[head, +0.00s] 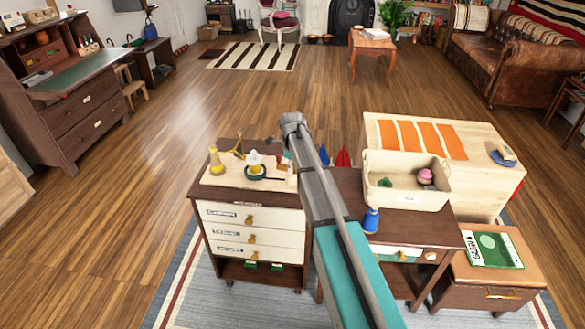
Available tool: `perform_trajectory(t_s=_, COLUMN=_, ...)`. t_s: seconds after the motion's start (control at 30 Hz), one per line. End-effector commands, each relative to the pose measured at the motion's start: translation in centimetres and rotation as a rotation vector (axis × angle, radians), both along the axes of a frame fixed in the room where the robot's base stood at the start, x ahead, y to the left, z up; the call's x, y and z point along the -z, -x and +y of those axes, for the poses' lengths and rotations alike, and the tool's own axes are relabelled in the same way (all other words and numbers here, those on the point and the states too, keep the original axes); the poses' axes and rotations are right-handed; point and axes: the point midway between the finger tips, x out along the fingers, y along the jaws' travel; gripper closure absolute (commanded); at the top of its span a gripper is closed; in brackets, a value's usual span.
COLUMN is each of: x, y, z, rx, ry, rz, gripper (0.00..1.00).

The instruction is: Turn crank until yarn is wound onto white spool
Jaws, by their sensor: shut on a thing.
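A white cone-shaped spool (254,160) stands upright on the left cabinet, beside or within a dark ring-shaped part (256,173). A yellow cone of yarn (216,161) stands to its left. Thin dark and yellow parts (239,150) rise behind the spool; I cannot tell which part is the crank. Small red and grey parts (283,160) show to the right of the spool, close against my arm. My arm reaches forward from the bottom right and ends in a grey joint beyond the cabinet top. My gripper cannot be made out; my arm hides the area around it.
The left cabinet (250,216) has several drawers. On the right table are a beige bin (405,204) with green and pink items and a blue spool (371,220). Open wooden floor (230,100) lies beyond.

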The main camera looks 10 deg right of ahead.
Motion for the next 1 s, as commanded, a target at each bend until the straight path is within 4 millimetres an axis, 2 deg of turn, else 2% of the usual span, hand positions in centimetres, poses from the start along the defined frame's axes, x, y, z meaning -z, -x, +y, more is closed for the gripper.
perform_trajectory(t_s=0.4, x=0.04, y=0.42, z=-0.15, rx=0.290, ry=0.003, rz=0.007, gripper=1.00)
perform_trajectory(t_s=1.0, x=0.04, y=0.43, z=-0.11, rx=0.353, ry=0.003, rz=0.007, gripper=1.00)
